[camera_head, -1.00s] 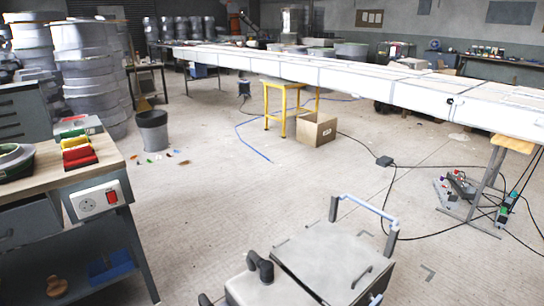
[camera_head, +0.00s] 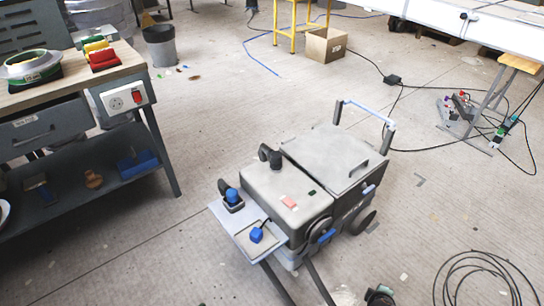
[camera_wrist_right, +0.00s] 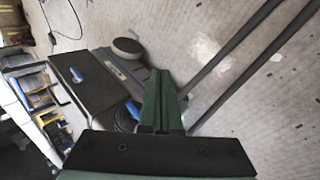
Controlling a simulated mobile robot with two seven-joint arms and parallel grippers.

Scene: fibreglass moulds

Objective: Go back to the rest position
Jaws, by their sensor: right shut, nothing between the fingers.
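My right gripper (camera_wrist_right: 161,78) shows in the right wrist view, with its green fingers pressed together and nothing between them. It points over a grey wheeled machine (camera_wrist_right: 95,85), which lies behind and left of the fingers; I cannot tell the exact gap. A small dark and green part at the bottom edge of the head view is cut off, and I cannot tell if it is my gripper. My left gripper is in neither current view.
The grey wheeled machine (camera_head: 330,155) stands mid-floor, with a blue handle (camera_head: 372,113). A workbench (camera_head: 75,88) is at the left, a bin (camera_head: 160,47) behind it. A cardboard box (camera_head: 326,45) is at the back. Coiled cable (camera_head: 480,285) lies front right. Floor between bench and machine is mostly clear.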

